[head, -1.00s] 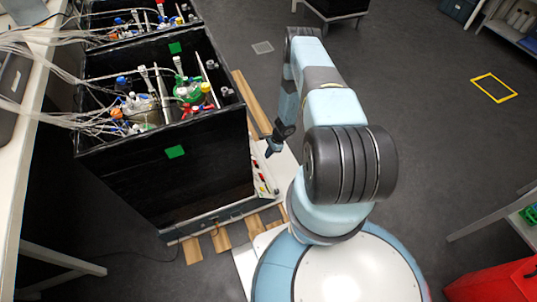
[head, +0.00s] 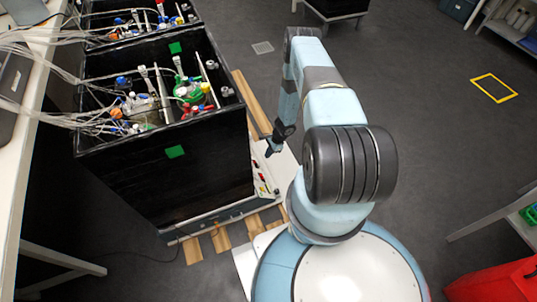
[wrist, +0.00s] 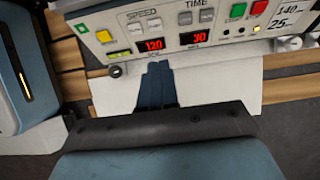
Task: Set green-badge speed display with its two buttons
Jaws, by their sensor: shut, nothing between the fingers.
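The black shaker box with green badges (head: 175,151) stands left of my arm in the head view. Its control panel (wrist: 220,38) fills the top of the wrist view. The red speed display (wrist: 150,45) seems to read 120. Its two grey buttons (wrist: 134,28) and (wrist: 154,24) sit just above it, under the word SPEED. My gripper (wrist: 157,66) is shut and empty, its tips just below the speed display and apart from the buttons. In the head view my gripper (head: 272,149) is beside the panel side of the box.
The time display (wrist: 195,38) reads 30, with two grey buttons above it. A yellow button (wrist: 104,36) is at left, green (wrist: 238,10) and red (wrist: 259,7) buttons at right. Bottles with tubes (head: 190,92) fill the box. Wooden slats (head: 221,238) lie below.

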